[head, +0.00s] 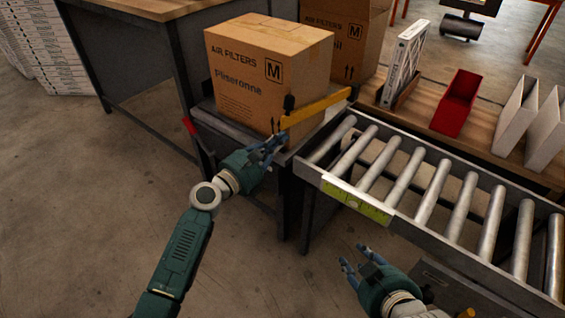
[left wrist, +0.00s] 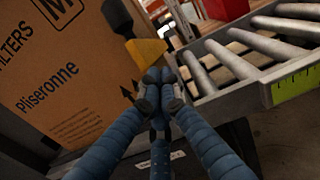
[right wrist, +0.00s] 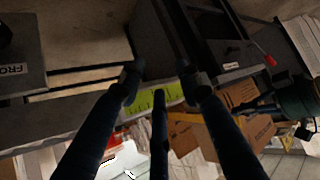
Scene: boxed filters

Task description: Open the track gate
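The track gate is a yellow bar (head: 318,107) between the cardboard box and the roller track, with a black handle (head: 289,103) standing up at its near end. The bar (left wrist: 148,50) and handle (left wrist: 118,18) also show in the left wrist view, just beyond my fingertips. My left gripper (head: 274,144) is just below and in front of the handle; its fingers are together (left wrist: 160,84) with nothing seen between them. It appears apart from the handle. My right gripper (head: 350,268) is open and empty, low in front of the track.
The air filters box (head: 255,85) sits on a dark stand behind the gate. The roller conveyor (head: 432,190) runs to the right, with a green-yellow scale (head: 355,200) on its near side.

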